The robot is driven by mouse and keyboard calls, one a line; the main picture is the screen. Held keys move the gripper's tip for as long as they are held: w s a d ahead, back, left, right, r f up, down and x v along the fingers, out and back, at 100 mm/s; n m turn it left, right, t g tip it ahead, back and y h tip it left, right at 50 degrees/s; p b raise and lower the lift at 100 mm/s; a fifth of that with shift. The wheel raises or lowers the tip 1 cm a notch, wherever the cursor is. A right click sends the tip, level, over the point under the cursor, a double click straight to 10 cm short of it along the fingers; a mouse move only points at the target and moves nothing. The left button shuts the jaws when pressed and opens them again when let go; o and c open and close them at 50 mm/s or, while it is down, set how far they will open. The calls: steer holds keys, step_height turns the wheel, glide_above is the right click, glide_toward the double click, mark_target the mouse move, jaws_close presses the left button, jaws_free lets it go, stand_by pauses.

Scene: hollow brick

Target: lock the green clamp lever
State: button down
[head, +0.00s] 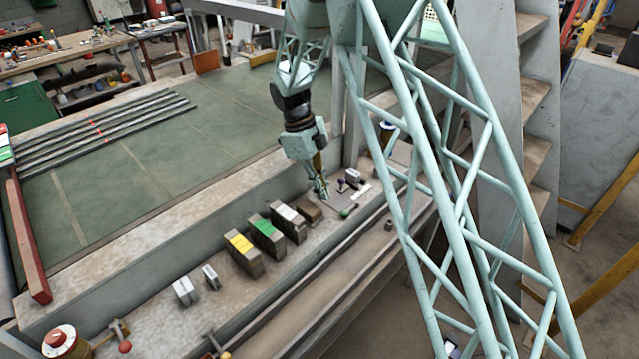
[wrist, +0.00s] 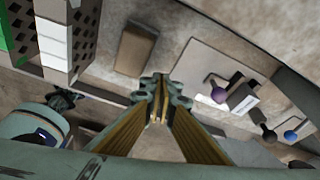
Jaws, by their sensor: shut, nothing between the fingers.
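The green clamp lever's small green knob (head: 345,213) shows in the head view at the front edge of the light clamp plate (head: 338,203). My gripper (head: 323,193) points down just to the left of and behind the knob in that view, apart from it as far as I can see. In the wrist view my gripper (wrist: 160,84) has its fingertips together with nothing between them. The clamp plate (wrist: 205,65) lies to their right there. I cannot make out the green knob in the wrist view. The lever's exact angle is too small to tell.
A brown block (wrist: 134,51) lies left of the fingers. White-topped (head: 288,220), green-topped (head: 266,236) and yellow-topped (head: 243,252) hollow bricks line the bench.

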mark_target(350, 209)
steer(key=shift+x, duration=1.2)
steer(key=shift+s+d+f, duration=0.15)
steer(key=shift+s+d, duration=0.1)
steer(key=shift+d, duration=0.35)
steer(key=shift+s+d+f, duration=0.1)
steer(key=shift+s+d, duration=0.1)
steer(key=shift+d, duration=0.4)
steer(key=shift+s+d+f, duration=0.15)
steer(key=shift+s+d, duration=0.1)
steer(key=shift+d, duration=0.3)
